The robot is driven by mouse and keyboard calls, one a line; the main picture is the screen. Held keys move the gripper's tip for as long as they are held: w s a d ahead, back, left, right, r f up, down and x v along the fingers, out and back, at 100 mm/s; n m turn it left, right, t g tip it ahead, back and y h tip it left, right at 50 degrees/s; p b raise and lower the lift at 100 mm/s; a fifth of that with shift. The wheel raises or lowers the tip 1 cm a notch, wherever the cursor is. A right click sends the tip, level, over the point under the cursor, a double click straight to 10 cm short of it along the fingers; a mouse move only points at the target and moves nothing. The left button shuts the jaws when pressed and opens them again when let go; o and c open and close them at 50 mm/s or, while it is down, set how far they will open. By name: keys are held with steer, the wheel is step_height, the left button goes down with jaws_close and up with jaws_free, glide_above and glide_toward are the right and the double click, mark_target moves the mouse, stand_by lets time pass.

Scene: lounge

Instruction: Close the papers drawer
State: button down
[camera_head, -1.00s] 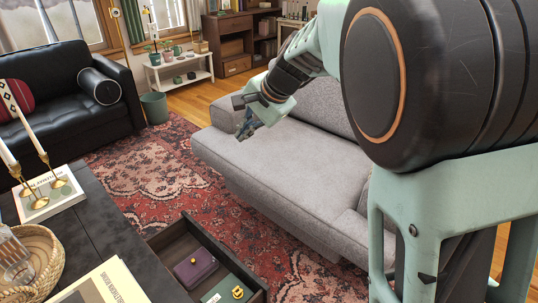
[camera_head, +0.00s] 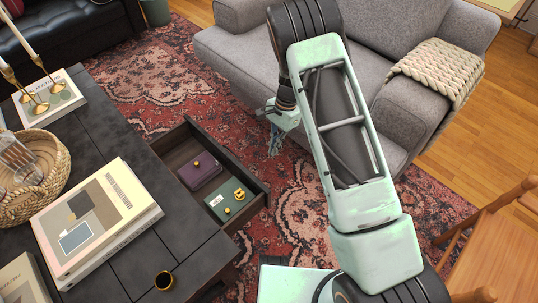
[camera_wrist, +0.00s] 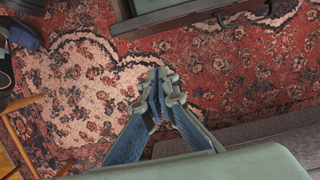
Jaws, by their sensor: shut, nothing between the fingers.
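The drawer (camera_head: 236,160) stands pulled open from the dark coffee table (camera_head: 115,105). It holds a purple box (camera_head: 201,175), a green box (camera_head: 217,205) and small gold items. My gripper (camera_head: 274,150) is shut and empty, fingers pointing down, just beyond the drawer's front, over the rug side by the sofa. In the wrist view my gripper (camera_wrist: 160,95) is over the rug. The drawer's front edge (camera_wrist: 165,20) and its dark handle (camera_wrist: 245,18) show at the top, apart from the fingers.
A grey sofa (camera_head: 235,55) stands close behind my gripper. A wooden chair (camera_head: 500,240) stands at right. The patterned rug (camera_head: 300,200) beyond the drawer is clear.

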steer(key=s+a+f+b, duration=0.3)
steer(key=s+a+f, duration=0.1)
steer(key=f, duration=0.4)
steer(key=shift+s, duration=0.35)
steer(key=shift+f, duration=0.1)
steer(key=s+a+p, duration=0.3)
steer(key=s+a, duration=1.1)
steer(key=s, duration=0.2)
steer(key=shift+s+p, duration=0.2)
steer(key=shift+p, duration=0.2)
steer(key=shift+w+d, duration=0.1)
steer(key=shift+d, duration=0.05)
